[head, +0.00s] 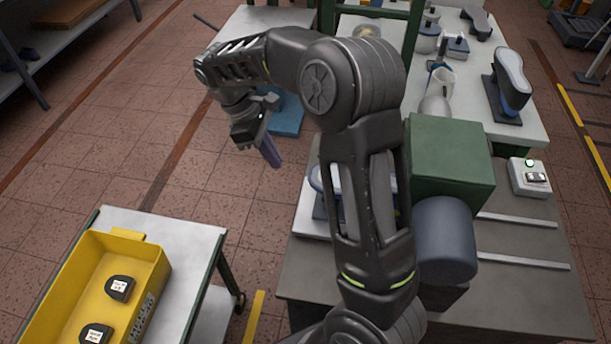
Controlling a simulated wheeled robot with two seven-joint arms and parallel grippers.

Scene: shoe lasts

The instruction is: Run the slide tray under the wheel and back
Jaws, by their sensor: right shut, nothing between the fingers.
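My right gripper (271,155) hangs shut and empty, past the left edge of the work table and clear of the tray. The slide tray (306,222) is a pale plate at the left of the grey table. A light-topped shoe last on a dark blue base (319,207) stands on it. My right arm crosses in front and hides much of the tray and last. What looks like the wheel is a blue-grey drum (447,240) beside a green housing (450,160), to the right of the tray. My left gripper is not in view.
Two pale rails (520,220) run along the table right of the drum. A small control box (529,177) stands behind them. A yellow bin (150,262) with dark labelled pieces sits on a cart at left. A back table (520,135) holds more lasts. Open floor lies between cart and table.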

